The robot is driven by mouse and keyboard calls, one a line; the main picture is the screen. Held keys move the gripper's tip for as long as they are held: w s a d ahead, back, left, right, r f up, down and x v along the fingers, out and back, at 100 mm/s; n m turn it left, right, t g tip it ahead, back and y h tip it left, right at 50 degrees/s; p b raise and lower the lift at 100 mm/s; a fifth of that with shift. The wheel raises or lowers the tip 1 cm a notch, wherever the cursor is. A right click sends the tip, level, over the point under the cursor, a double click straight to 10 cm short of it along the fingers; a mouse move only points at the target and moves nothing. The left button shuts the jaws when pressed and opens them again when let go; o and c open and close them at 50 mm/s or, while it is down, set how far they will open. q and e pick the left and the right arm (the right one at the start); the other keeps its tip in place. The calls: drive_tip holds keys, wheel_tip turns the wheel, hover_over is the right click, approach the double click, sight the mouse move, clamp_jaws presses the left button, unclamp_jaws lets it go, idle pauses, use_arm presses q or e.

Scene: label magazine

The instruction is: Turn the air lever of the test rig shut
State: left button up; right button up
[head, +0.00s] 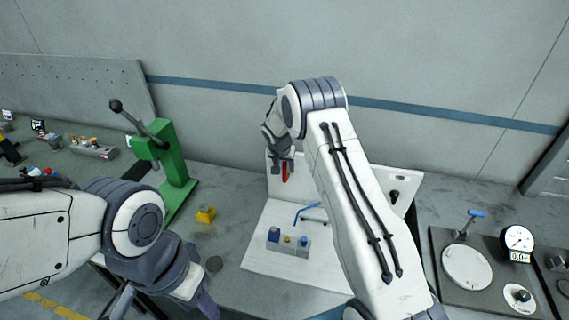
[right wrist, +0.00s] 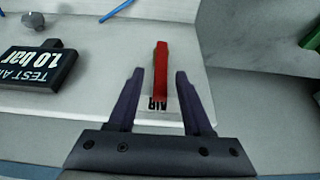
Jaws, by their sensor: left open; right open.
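The red air lever (right wrist: 161,70) stands out from the white test rig panel (right wrist: 105,98) in the right wrist view, above a printed "AIR" label. It also shows in the head view (head: 285,173), partly hidden by my gripper. My right gripper (right wrist: 160,76) is open, with one finger on each side of the lever and a visible gap to both. In the head view, my right gripper (head: 281,166) is at the rig's upright back panel. My left gripper (head: 170,305) is open and empty at the lower left, partly cut off by the frame edge.
A black "TEST AIR 1.0 bar" block (right wrist: 38,68) is beside the lever. The rig's base carries a grey block (head: 289,247) with several pegs and a blue hose (head: 308,211). A green press (head: 177,165) and yellow block (head: 206,215) stand left; a dial gauge (head: 517,238) stands right.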

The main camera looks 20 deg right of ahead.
drive_tip(key=shift+w+f, duration=0.1)
drive_tip(key=shift+f, duration=0.25)
clamp_jaws()
idle(1.2)
